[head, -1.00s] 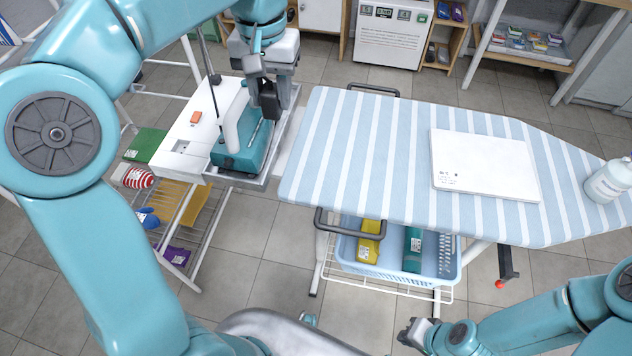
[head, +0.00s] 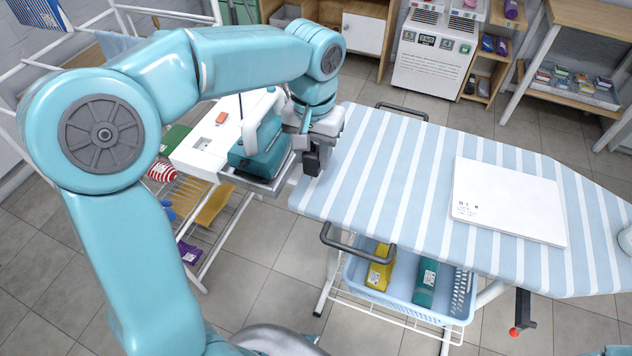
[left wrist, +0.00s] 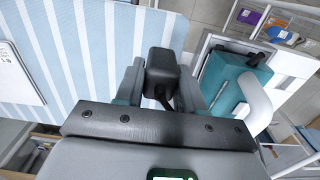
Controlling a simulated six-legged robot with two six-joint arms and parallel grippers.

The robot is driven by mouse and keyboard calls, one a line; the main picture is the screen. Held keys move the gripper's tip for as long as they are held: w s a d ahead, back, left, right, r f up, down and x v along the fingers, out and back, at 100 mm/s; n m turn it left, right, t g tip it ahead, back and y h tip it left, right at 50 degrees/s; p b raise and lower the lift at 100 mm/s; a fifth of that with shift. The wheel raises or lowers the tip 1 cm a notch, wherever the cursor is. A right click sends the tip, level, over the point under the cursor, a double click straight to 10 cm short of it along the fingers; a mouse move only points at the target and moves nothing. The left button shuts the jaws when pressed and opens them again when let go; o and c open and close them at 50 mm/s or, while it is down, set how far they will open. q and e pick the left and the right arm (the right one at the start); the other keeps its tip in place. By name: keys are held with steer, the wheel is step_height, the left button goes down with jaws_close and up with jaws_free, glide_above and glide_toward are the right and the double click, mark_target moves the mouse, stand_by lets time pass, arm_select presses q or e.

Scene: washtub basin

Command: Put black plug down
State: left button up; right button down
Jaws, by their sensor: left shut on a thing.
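My left gripper (head: 312,150) is shut on the black plug (head: 311,162) and holds it near the left end of the striped ironing board (head: 380,180). In the left wrist view the plug (left wrist: 162,70) sits between the two fingers (left wrist: 160,90), with a short dark cord stub below it. I cannot tell from the pictures whether the plug touches the board. My right gripper is out of view.
The teal iron (head: 258,145) rests on a metal tray left of the gripper, beside a white panel (head: 190,157) with a socket and an orange switch (head: 221,118). A white flat box (head: 510,200) lies on the board.

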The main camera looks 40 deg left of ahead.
arm_select(q)
step_height(320, 180, down, 8)
stand_by(0.4)
steer(key=shift+b, duration=0.3)
steer(key=shift+f, duration=0.15)
steer(key=o, duration=1.1)
steer(key=shift+c, duration=0.2)
